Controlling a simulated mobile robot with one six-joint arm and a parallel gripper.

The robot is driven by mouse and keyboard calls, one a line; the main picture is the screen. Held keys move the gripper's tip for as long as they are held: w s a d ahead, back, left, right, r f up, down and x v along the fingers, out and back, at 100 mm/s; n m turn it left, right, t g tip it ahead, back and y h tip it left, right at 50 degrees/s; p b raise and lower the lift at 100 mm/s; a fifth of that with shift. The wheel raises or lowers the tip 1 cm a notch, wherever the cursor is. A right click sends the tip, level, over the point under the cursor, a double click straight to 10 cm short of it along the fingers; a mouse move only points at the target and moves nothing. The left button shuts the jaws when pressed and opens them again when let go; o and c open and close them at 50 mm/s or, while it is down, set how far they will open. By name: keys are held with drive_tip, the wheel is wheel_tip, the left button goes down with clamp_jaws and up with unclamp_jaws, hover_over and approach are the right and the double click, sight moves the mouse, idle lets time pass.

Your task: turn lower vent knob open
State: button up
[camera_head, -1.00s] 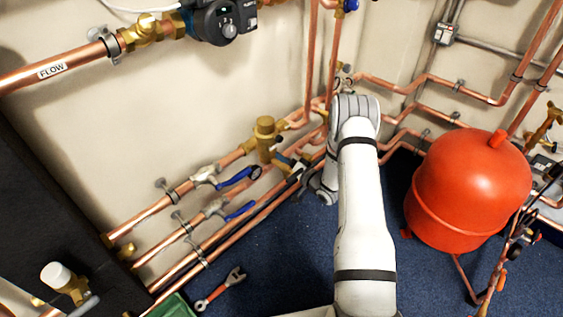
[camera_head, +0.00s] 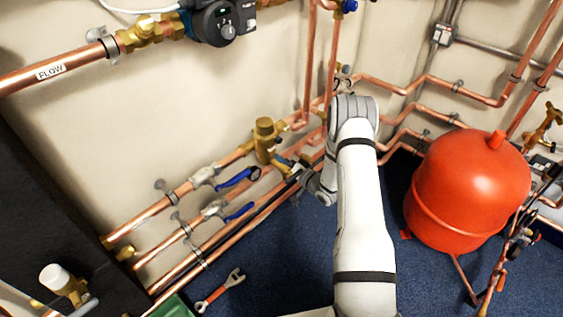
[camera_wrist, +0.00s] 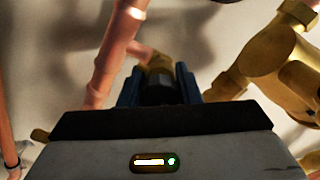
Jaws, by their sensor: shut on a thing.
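In the wrist view my gripper (camera_wrist: 160,90) has its two blue fingers on either side of a small dark knob (camera_wrist: 161,88), closed on it. A brass fitting (camera_wrist: 159,65) shows just behind the knob, next to a copper pipe (camera_wrist: 114,55). The knob's turned position cannot be read. In the head view my gripper (camera_head: 297,168) is low by the wall pipes, beside the brass valve body (camera_head: 265,140). The knob cannot be made out there, and my arm covers part of the pipework.
Two blue-handled valves (camera_head: 238,178) sit on the pipes to the left. A large brass fitting (camera_wrist: 270,75) is close on the right in the wrist view. A red tank (camera_head: 470,190) stands right of my arm. A wrench (camera_head: 220,290) lies on the blue floor.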

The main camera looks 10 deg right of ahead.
drive_tip(key=shift+n, duration=0.3)
drive_tip(key=n+b, duration=0.3)
drive_tip(key=n, duration=0.1)
drive_tip(key=shift+f+n, duration=0.15)
drive_tip(key=shift+n, duration=0.25)
drive_tip(key=shift+s+n+b, duration=0.15)
drive_tip(key=shift+n+b, duration=4.65)
drive_tip(key=shift+n, duration=4.3)
drive_tip(key=o, duration=1)
drive_tip(key=shift+c, duration=0.2)
drive_tip(key=shift+d, duration=0.1)
